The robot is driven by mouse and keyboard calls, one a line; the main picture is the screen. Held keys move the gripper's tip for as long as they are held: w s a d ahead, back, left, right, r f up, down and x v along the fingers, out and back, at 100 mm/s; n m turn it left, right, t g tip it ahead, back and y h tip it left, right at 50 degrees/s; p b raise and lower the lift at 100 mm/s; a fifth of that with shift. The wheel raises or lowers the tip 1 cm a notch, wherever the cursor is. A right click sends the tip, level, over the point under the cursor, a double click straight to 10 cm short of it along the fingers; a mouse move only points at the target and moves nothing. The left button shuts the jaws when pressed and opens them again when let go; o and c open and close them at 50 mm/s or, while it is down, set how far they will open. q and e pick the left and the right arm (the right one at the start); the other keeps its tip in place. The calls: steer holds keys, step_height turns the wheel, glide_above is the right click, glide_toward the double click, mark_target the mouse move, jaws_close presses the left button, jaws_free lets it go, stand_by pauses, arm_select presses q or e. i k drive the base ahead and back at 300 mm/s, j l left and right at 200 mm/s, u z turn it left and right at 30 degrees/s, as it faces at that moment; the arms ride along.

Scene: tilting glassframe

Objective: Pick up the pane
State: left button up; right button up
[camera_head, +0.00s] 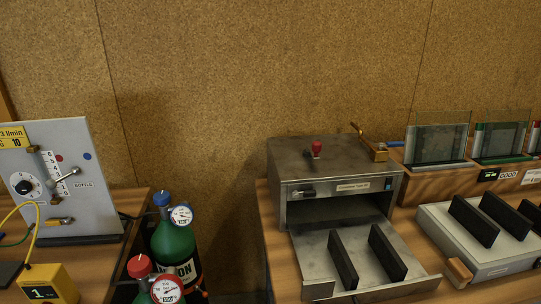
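Several glass panes stand upright in a wooden rack (405,183) on the right-hand table. The left pane (437,142) is clear with a greyish middle, and a second pane (499,139) stands to its right above a green strip. Part of another pane (536,138) is cut off by the right edge. The frame does not show which pane the task means. Neither of my grippers is in view.
A metal box (330,160) with a red knob has an open drawer (310,270) holding two black bars. A grey block with black bars (445,240) sits front right. Green gas bottles (173,250) stand between the tables. At left are a valve panel (98,180) and yellow device (55,285).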

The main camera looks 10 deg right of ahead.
mark_target(441, 137)
steer(key=z, duration=1.15)
